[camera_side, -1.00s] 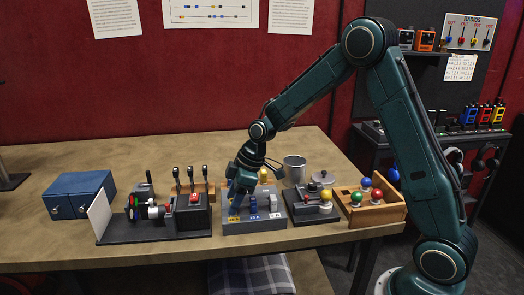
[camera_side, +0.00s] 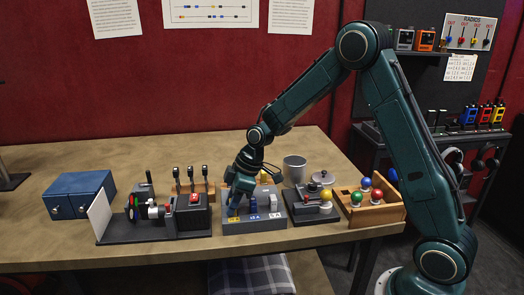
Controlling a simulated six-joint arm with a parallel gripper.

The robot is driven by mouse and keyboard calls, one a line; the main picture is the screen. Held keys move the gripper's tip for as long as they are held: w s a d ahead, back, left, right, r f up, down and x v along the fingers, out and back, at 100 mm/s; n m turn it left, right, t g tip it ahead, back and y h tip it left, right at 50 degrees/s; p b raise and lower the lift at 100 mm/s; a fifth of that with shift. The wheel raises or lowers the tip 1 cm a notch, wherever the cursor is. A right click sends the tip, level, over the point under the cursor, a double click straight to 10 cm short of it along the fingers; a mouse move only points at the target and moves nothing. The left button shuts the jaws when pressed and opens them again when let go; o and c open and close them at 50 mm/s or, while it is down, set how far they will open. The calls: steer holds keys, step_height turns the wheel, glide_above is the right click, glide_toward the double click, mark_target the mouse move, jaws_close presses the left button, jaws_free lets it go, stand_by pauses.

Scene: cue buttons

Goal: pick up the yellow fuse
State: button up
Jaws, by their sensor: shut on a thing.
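My gripper (camera_side: 233,206) is at the left end of a grey fuse block (camera_side: 263,226), pointing down above its yellow label (camera_side: 235,219). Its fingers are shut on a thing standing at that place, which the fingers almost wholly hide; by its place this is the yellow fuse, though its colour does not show. A blue fuse (camera_side: 253,207) and a white fuse (camera_side: 273,202) stand upright in the block to the right. I cannot tell whether the held fuse is clear of its slot.
A dark panel with levers and a red button (camera_side: 194,198) stands close on the left. A dark box with a yellow knob (camera_side: 326,196) and a wooden tray (camera_side: 376,216) of coloured balls are on the right. A metal cup (camera_side: 294,169) stands behind. The front table edge is near.

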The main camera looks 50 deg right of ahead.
steer(key=shift+r, duration=0.2)
step_height(320, 180, up, 20)
steer(key=shift+f, duration=0.15)
stand_by(0.6)
steer(key=shift+f, duration=0.1)
stand_by(0.5)
steer(key=f+m+h, duration=0.1)
steer(key=f+m, duration=0.2)
steer(key=f+m+h, duration=0.1)
steer(key=f+m, duration=0.3)
steer(key=f+m+t+h, duration=0.1)
steer(key=f+m+h, duration=0.1)
steer(key=f+m, duration=0.1)
steer(key=shift+s+a+f+m, duration=0.15)
steer(key=shift+s+f+m, duration=0.1)
steer(key=shift+f+m, duration=0.25)
steer(key=shift+s+d+f+m+h, duration=0.3)
steer(key=shift+d+f+m, duration=0.1)
steer(key=shift+m, duration=0.3)
